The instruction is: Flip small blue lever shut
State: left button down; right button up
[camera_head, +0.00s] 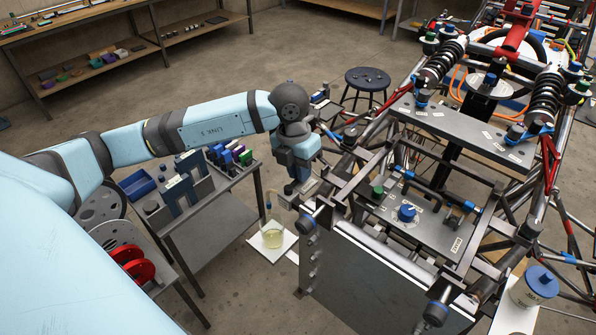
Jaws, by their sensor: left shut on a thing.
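My left gripper (296,195) reaches down at the near left corner of the tube chassis (372,268). It is shut on a small part there, mostly hidden by the fingers, and I cannot tell whether this is the small blue lever. Other blue fittings on the chassis include a round blue knob (407,212) on the grey plate and a blue-ended bar (470,207). Which one is the lever is unclear. My right gripper is out of view.
A grey side table (215,208) with dark blocks and coloured items stands left of the chassis, under my left arm. A white canister with a blue lid (541,282) stands at the lower right. A black stool (367,79) stands behind. Tubes crowd the chassis; open floor lies behind the side table.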

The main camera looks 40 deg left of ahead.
pick_arm(q)
jog(key=shift+d+m, duration=0.2)
jog(key=shift+m, duration=0.3)
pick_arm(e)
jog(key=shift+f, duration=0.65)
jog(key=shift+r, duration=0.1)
pick_arm(q)
jog(key=c, duration=1.1)
grip_release()
jog(key=shift+c, duration=0.2)
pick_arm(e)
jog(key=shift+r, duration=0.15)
pick_arm(q)
jog(key=shift+r, duration=0.1)
notch_tip(320, 180, up, 14)
jog(key=a+b, duration=0.1)
jog(key=a, duration=0.1)
jog(key=shift+f, duration=0.25)
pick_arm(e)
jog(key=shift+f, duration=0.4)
pick_arm(q)
jog(key=shift+w, duration=0.1)
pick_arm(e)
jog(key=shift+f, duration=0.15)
